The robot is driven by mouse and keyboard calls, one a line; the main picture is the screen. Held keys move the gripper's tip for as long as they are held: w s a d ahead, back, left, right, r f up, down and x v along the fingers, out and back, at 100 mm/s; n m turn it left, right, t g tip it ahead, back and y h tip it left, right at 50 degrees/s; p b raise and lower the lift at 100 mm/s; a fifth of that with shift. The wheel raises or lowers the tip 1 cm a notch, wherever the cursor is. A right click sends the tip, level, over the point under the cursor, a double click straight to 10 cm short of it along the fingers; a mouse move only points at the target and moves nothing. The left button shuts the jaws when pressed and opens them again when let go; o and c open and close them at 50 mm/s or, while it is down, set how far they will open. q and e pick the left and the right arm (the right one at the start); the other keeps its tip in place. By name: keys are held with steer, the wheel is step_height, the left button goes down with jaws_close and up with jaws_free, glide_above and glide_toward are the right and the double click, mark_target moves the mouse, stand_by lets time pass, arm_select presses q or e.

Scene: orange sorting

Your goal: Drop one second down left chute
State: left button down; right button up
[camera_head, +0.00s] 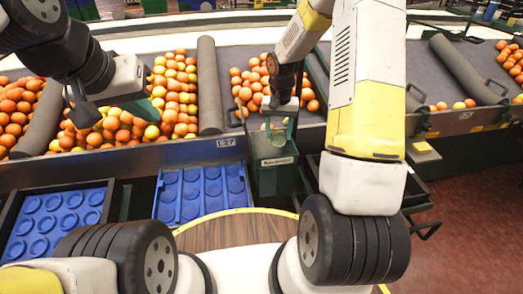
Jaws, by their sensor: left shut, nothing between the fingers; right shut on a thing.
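Oranges lie in bays on the sloping grey bench, one heap (172,90) at the left and a smaller one (246,88) behind my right gripper. A dark green chute (274,178) with a pale label stands at the bench's front edge, right of the blue trays. My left gripper (80,112) is shut and empty, above the front of the left heap.
Two blue trays with round cups, one at the left (22,256) and one in the middle (206,166), sit below the bench and look empty. Grey rollers (208,88) divide the bays. A round wooden top (240,232) is in front. Red floor is clear at the right.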

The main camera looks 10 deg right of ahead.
steer(key=o, duration=1.5)
steer(key=shift+r, duration=3.9)
